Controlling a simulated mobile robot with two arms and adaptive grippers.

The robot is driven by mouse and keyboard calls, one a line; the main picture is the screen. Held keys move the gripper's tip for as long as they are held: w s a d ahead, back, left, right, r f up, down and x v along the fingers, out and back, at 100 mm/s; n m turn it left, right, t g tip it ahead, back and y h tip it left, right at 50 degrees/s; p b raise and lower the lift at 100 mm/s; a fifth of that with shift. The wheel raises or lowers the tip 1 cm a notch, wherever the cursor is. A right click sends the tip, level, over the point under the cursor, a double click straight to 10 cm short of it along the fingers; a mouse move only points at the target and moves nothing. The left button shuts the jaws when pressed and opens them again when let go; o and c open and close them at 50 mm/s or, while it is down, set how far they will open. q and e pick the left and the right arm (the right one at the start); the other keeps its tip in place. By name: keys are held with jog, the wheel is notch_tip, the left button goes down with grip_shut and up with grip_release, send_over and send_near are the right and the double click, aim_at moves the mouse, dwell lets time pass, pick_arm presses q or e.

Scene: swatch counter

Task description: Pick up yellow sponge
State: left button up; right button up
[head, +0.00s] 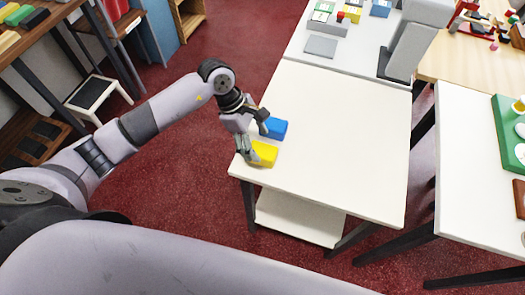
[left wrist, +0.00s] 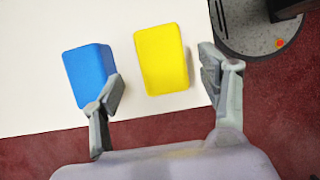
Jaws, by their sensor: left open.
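The yellow sponge (head: 264,154) lies flat on the white table near its front left corner. In the left wrist view the yellow sponge (left wrist: 162,58) is between the spread fingers, ahead of them and apart from both. A blue sponge (head: 275,128) lies beside it, and in the left wrist view the blue sponge (left wrist: 88,72) is behind the left finger, which overlaps its lower right edge. My left gripper (head: 256,136) is open and empty over the table's left edge; it also shows in the left wrist view (left wrist: 164,88). My right gripper is not in view.
The white table (head: 340,130) is clear right of the sponges. A counter (head: 345,60) with a grey pad and small coloured blocks adjoins its far end. Another white table (head: 460,170) with a green tray (head: 507,135) stands at right. A small stool (head: 98,98) stands at left.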

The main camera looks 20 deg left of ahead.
aim_at(261, 150)
pick_arm(q)
jog(key=p+x, duration=0.1)
jog(key=x, duration=0.2)
jog(key=shift+s+d+f+p, duration=0.15)
jog(key=shift+d+f+p, duration=0.1)
jog(key=shift+p, duration=0.1)
jog(key=shift+d+f, duration=0.15)
jog(key=shift+f, duration=0.45)
jog(key=shift+c, duration=0.5)
jog(key=c, duration=1)
jog(key=shift+r, duration=0.1)
notch_tip(261, 150, up, 20)
jog(key=b, duration=0.3)
jog(key=shift+b, duration=0.35)
